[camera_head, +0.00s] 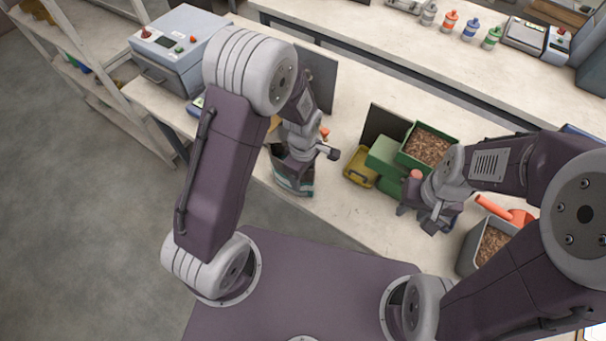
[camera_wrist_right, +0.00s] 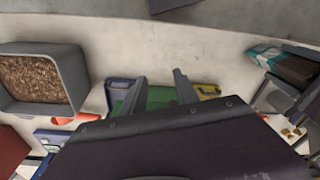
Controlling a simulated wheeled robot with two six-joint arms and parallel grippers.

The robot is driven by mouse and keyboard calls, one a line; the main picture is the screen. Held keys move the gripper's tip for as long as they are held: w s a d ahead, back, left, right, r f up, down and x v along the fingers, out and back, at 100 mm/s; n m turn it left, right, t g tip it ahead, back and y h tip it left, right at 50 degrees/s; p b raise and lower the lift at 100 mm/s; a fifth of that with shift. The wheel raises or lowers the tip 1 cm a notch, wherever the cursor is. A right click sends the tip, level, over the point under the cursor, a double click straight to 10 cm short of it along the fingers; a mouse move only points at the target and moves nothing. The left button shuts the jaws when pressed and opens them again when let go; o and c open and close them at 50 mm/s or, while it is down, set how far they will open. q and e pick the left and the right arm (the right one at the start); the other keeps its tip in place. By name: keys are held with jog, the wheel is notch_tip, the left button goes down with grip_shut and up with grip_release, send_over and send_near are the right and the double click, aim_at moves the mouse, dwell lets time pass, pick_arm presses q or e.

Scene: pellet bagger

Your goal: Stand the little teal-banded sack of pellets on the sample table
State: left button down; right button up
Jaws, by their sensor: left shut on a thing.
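The dark sack with a teal band (camera_head: 292,180) is at the front edge of the near pale bench in the head view, roughly upright. It also shows at the upper right of the right wrist view (camera_wrist_right: 284,66). My left gripper (camera_head: 303,152) is shut on the sack from above, and its fingers and wrist hide the sack's top. I cannot tell whether the sack's base touches the bench. My right gripper (camera_head: 420,217) is open and empty, in front of the green machine; its two spread fingers show in the right wrist view (camera_wrist_right: 160,85).
A green pellet machine (camera_head: 386,155) with a filled hopper stands mid-bench beside a yellow part (camera_head: 361,171). A grey pellet bin (camera_head: 470,252) with an orange scoop (camera_head: 497,210) is at right. A blue-grey machine (camera_head: 182,55) stands left. The far bench (camera_head: 400,38) holds several bottles.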

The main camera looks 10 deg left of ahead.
pick_arm(q)
jog(key=shift+f, duration=0.25)
jog(key=shift+c, duration=2.1)
grip_release()
jog(key=shift+r, duration=0.1)
notch_tip(320, 180, up, 9)
